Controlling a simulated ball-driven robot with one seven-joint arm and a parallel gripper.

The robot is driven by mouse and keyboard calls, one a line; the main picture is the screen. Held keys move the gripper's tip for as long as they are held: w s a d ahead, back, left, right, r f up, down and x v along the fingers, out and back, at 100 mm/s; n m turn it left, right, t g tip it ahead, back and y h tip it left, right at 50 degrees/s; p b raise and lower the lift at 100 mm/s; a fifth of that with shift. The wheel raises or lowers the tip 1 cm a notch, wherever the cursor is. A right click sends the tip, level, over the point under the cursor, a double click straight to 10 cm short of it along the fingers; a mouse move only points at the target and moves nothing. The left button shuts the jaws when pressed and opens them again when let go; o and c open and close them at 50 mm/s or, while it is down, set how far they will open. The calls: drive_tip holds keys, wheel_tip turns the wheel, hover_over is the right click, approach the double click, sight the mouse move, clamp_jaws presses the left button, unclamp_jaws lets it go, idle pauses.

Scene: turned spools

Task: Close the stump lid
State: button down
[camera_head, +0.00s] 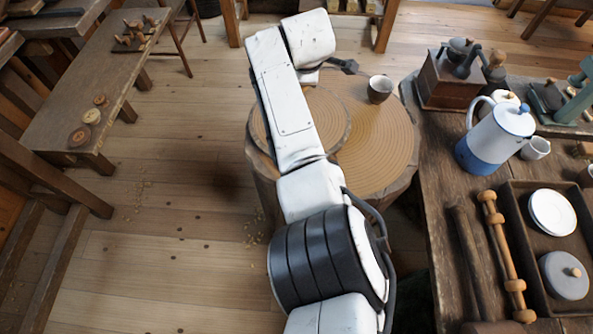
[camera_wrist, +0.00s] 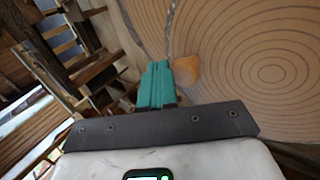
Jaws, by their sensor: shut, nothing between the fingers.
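The stump (camera_head: 385,150) stands on the floor behind my arm, with a broad ringed top. A smaller round ringed disc, which looks like the lid (camera_head: 325,108), lies at its left side, partly hidden by my arm. I cannot tell how far the lid is open. My gripper (camera_head: 350,67) is over the far part of the stump. In the wrist view, its teal fingers (camera_wrist: 157,78) are together and empty. A rounded orange-brown wooden knob (camera_wrist: 187,70) is right beside the fingertips, by the ringed wood (camera_wrist: 265,45); contact is unclear.
A dark cup (camera_head: 380,92) stands on the stump's far right part, near my gripper. The right table (camera_head: 430,170) holds a grinder (camera_head: 447,83), a blue-and-white pot (camera_head: 490,143) and a tray (camera_head: 541,276).

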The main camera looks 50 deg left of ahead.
drive_tip(key=shift+r+p, duration=0.45)
drive_tip(key=shift+r, duration=0.05)
wheel_tip(320, 180, up, 13)
drive_tip(key=p, duration=0.1)
drive_tip(key=shift+w, duration=0.35)
